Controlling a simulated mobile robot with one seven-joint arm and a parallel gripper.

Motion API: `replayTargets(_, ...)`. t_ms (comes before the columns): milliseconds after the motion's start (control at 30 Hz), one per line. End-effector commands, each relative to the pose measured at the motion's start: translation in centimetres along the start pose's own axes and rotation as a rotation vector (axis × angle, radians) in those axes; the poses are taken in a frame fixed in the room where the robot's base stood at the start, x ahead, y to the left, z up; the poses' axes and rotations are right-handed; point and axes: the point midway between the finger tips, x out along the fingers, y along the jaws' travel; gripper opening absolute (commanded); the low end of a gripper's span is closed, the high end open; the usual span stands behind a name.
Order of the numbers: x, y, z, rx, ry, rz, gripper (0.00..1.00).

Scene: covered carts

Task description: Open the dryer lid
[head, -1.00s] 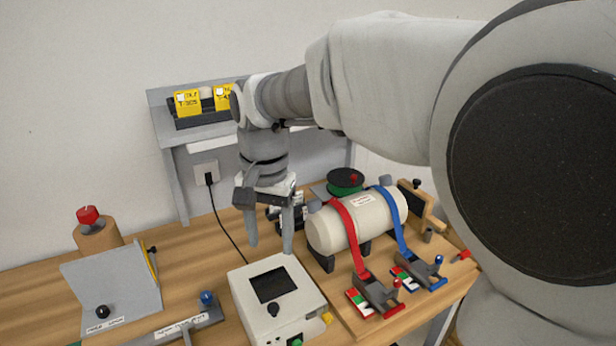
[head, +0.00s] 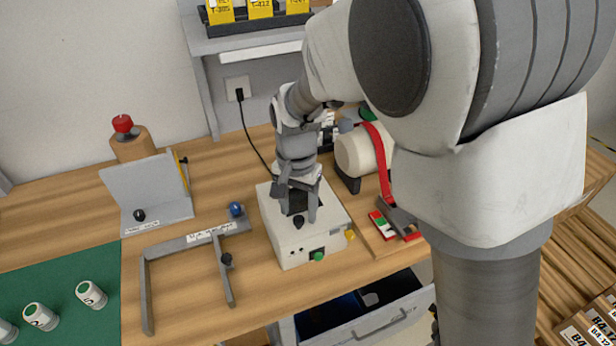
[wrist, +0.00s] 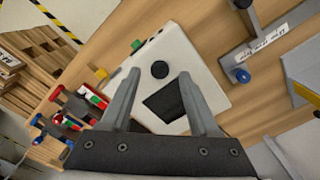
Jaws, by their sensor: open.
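The dryer appears to be the white box (head: 285,240) on the wooden bench. It has a dark window in its top, a black knob (head: 298,222) near the front of the top, and a green button (head: 318,256) on its front. The top is shut and level. My gripper (head: 299,212) points down above the box, its fingers open and empty. In the wrist view the white box (wrist: 200,65) lies below the fingers. The knob (wrist: 159,69) shows between the fingertips (wrist: 158,77), apparently still below them. My gripper hides part of the window in the head view.
A grey frame (head: 190,243) with a blue knob stands left of the box. Behind it is a grey angled plate (head: 150,190). A white cylinder (head: 353,155) with a red strap stands to the right. An open drawer (head: 375,325) is below the bench front.

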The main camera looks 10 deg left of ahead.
Motion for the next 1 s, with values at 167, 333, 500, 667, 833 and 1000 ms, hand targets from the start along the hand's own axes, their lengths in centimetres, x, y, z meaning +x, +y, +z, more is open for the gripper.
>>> replayTargets(167,1.6,0.0,0.0,0.0,0.0,0.001,0.62)
replayTargets(333,1.9,0.0,0.0,0.0,0.0,0.0,0.62)
replayTargets(500,1.9,0.0,0.0,0.0,0.0,0.0,0.6)
replayTargets(667,1.9,0.0,0.0,0.0,0.0,0.0,0.31)
replayTargets(833,1.9,0.0,0.0,0.0,0.0,0.0,0.0)
replayTargets(1000,1.9,0.0,0.0,0.0,0.0,0.0,0.0)
